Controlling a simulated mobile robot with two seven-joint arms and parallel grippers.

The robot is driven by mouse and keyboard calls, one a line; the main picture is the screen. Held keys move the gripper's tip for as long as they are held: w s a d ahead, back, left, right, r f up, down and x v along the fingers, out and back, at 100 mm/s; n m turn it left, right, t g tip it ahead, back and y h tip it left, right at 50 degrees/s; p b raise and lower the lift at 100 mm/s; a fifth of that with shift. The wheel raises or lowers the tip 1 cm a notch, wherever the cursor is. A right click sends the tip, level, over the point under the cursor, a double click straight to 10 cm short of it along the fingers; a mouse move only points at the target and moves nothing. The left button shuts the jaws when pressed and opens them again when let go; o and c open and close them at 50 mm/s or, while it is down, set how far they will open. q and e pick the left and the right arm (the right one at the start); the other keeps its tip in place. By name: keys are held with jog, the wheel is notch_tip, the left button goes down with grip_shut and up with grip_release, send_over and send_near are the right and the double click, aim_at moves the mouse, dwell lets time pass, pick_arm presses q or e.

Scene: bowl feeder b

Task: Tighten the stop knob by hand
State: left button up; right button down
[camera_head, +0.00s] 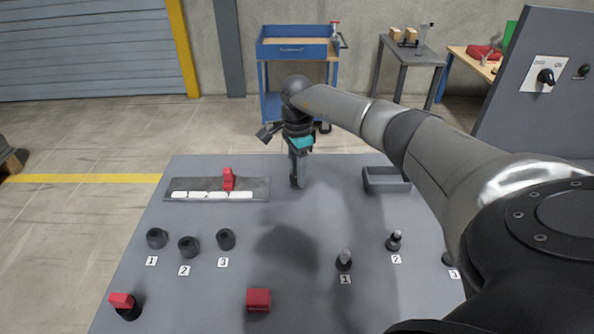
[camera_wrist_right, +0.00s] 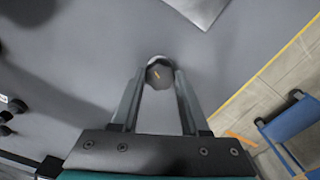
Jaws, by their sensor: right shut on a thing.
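The stop knob (camera_wrist_right: 159,74) shows in the right wrist view as a dark round knob with an orange mark on its top. My right gripper (camera_wrist_right: 160,85) is shut on it, one finger on each side. In the head view my right gripper (camera_head: 297,178) points down at the far part of the grey panel and hides most of the knob. How tightly the knob is seated cannot be seen. My left gripper is not in view.
A rail (camera_head: 180,184) with a red slider (camera_head: 228,179) lies left of the gripper. A grey tray (camera_head: 387,181) is to its right. Black knobs (camera_head: 189,246), toggle switches (camera_head: 344,261) and a red block (camera_head: 258,299) stand nearer. The panel's middle (camera_head: 290,220) is clear.

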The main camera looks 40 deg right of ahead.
jog(key=shift+m, duration=0.4)
jog(key=m+p, duration=0.1)
jog(key=m, duration=0.2)
jog(key=shift+r+m, duration=0.1)
jog(key=shift+m, duration=0.3)
jog(key=m+p, duration=0.1)
jog(key=m, duration=0.3)
jog(key=shift+p, duration=0.4)
jog(key=m+p, duration=0.1)
jog(key=m, duration=0.4)
jog(key=shift+p, duration=0.35)
jog(key=shift+m+p, duration=0.6)
jog(key=shift+m, duration=1.1)
jog(key=shift+c, duration=2)
grip_release()
